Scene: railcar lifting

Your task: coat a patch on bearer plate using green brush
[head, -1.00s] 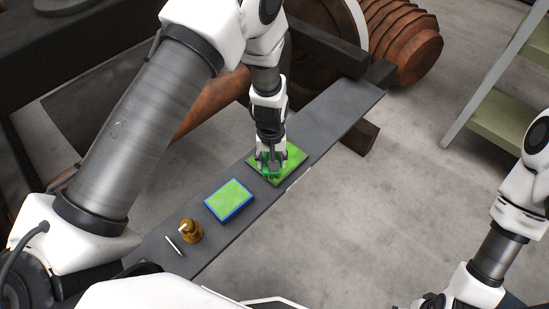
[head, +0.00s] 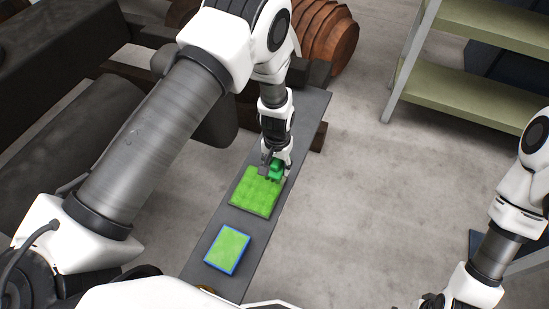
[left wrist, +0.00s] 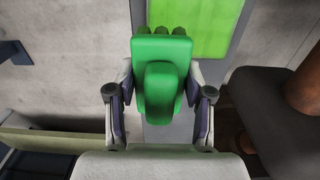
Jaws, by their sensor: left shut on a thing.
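A long grey board (head: 304,112) carries a square plate with a mottled green patch (head: 253,194), apparently the bearer plate. A blue-rimmed tray with a light green surface (head: 228,249) lies nearer on the same board. My left gripper (head: 273,172) is shut on the green brush (head: 277,168), at the far right edge of the patch. In the left wrist view the brush (left wrist: 158,85) sits between both fingers, bristles away from the palm, beside a bright green surface (left wrist: 203,28). Whether the bristles touch is unclear. My right gripper (head: 433,301) is only partly in view at the bottom edge.
Dark machinery (head: 100,120) and a rusty ribbed cylinder (head: 325,38) stand left and behind the board. A shelf unit with green shelves (head: 480,65) stands at the back right. Concrete floor right of the board is clear.

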